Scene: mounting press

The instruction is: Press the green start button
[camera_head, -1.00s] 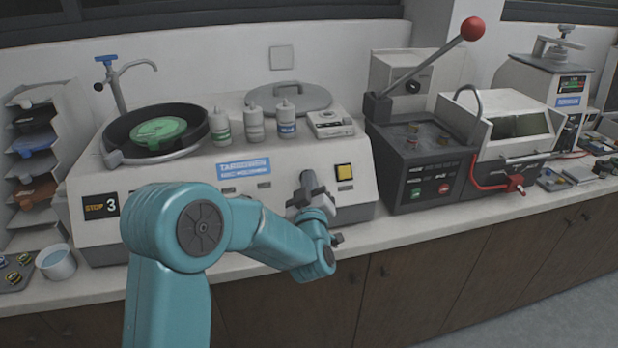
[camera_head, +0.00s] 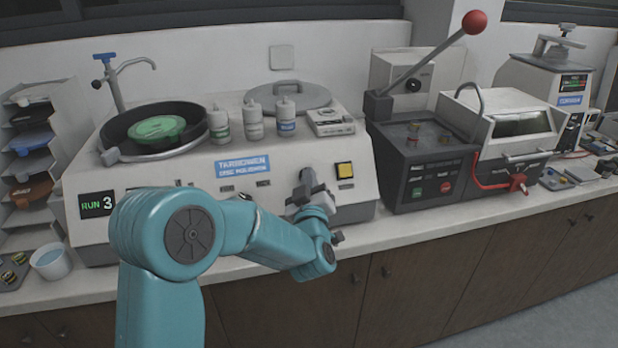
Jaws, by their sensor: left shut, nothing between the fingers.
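The white polisher (camera_head: 325,208) stands on the counter, with its display (camera_head: 96,204) at the front left reading "RUN 3" in green. My left gripper (camera_head: 306,181) is shut and empty against or just in front of the polisher's front face, left of a yellow square button (camera_head: 344,170). It hides the part of the face behind it, so I cannot tell whether a green button is there or touched. A small green button (camera_head: 417,189) shows on the dark lever machine (camera_head: 400,165), left of a red button (camera_head: 445,187). My right gripper is out of view.
A green disc (camera_head: 158,129) lies in the polisher's black bowl (camera_head: 190,118). Several bottles (camera_head: 254,125) stand on top. A long lever with a red ball (camera_head: 474,22) rises from the dark machine. A cup (camera_head: 52,263) stands at the left.

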